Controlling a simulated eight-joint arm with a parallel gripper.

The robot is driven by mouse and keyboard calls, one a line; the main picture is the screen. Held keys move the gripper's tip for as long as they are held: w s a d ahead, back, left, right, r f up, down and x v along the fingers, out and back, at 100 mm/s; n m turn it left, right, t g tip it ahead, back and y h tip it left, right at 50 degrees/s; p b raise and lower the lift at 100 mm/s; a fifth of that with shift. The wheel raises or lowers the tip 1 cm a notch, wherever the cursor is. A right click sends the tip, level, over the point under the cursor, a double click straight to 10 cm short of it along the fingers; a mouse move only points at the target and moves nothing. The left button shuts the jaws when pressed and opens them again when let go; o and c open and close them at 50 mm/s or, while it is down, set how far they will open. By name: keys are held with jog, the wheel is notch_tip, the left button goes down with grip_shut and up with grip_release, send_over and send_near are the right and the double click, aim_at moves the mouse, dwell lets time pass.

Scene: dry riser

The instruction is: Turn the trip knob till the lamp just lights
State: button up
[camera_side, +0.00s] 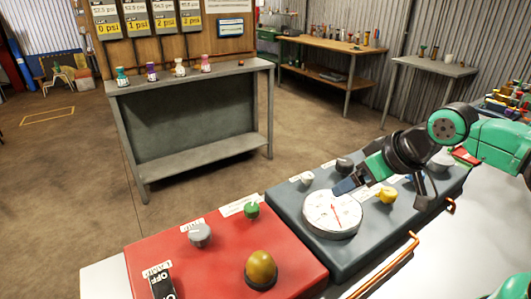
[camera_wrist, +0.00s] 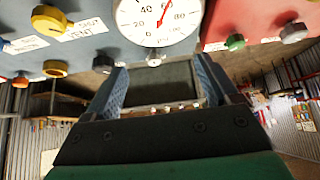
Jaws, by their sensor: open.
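A grey knob (camera_side: 200,235) stands on the red panel (camera_side: 222,262) beside a small label too blurred to read for certain; I cannot confirm it is the trip knob. It also shows in the wrist view (camera_wrist: 293,32). An amber dome (camera_side: 261,266), probably the lamp, sits at the red panel's front; it looks dull, with no clear glow. My gripper (camera_side: 346,187) is open and empty, above the grey-blue panel near the dial gauge (camera_side: 332,212). In the wrist view its fingers (camera_wrist: 162,88) are spread apart, with no knob between them.
A green knob (camera_side: 252,210) and a black OFF switch (camera_side: 161,284) are on the red panel. A yellow knob (camera_side: 387,194), a white knob (camera_side: 307,178) and a black knob (camera_side: 345,164) surround the gauge. An orange pipe (camera_side: 385,266) runs along the front. A bench (camera_side: 190,82) stands behind.

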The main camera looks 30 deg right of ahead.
jog(key=w+a+r+n+g, duration=0.1)
jog(key=w+a+r+n, duration=0.2)
jog(key=w+a, duration=0.1)
jog(key=n+g, duration=0.6)
jog(key=n, duration=0.6)
send_over(199, 230)
notch_tip(199, 230, down, 5)
jog(key=shift+d+r, duration=0.15)
jog(key=shift+a+f+n, duration=0.25)
jog(key=shift+f+n, duration=0.05)
jog(key=shift+f, duration=0.3)
jog(key=shift+d+f, duration=0.1)
jog(key=shift+f, duration=2.25)
jog(key=shift+c, duration=0.3)
grip_shut()
